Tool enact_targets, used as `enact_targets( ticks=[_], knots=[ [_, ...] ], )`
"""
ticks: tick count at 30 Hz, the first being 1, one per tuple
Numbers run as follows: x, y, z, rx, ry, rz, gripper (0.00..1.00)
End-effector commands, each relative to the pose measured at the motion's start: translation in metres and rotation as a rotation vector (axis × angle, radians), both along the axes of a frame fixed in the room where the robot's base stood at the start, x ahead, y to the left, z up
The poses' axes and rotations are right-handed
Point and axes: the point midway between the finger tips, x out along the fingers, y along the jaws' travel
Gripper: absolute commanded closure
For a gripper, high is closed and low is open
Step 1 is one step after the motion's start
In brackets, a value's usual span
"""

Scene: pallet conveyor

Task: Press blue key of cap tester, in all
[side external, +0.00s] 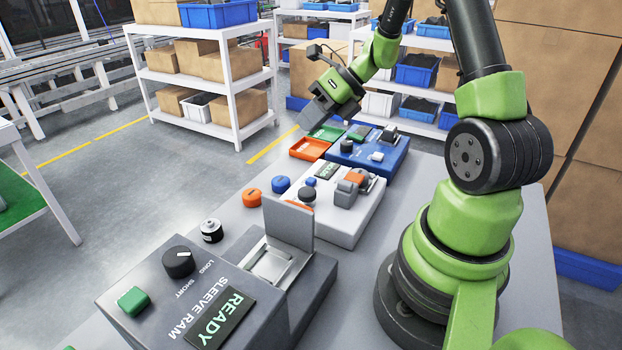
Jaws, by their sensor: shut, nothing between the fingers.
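A white machine (345,222) stands mid-table. It has a small blue key (311,181), a dark round knob (307,194), a small display (328,171) and a grey clamp-like fixture holding an orange part (356,178). Its name is not readable, so I cannot confirm that it is the cap tester. My gripper (309,119) is shut and empty. It hangs in the air towards the far end of the table, near the small trays, and appears clear of the blue key.
A grey machine marked SLEEVE RAM (120,296) shows READY in front. A blue machine (388,158), an orange tray (310,148) and a green tray (327,132) lie beyond. An orange cap (252,197), a blue cap (281,184) and a black-and-white cylinder (211,230) stand along the left edge.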

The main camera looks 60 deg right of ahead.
Motion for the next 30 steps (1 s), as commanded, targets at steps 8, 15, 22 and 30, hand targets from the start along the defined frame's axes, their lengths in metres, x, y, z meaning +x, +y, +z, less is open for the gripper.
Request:
enact_targets(
  ticks=[8,15,22,30],
  knots=[
    [0.000,-0.005,-0.005,0.034,0.014,-0.049,1.00],
    [0.000,-0.005,-0.008,0.033,0.014,-0.045,1.00],
    [-0.001,-0.005,-0.031,0.036,0.019,-0.045,1.00],
    [-0.001,-0.004,-0.069,0.034,0.020,-0.044,1.00]
  ],
)
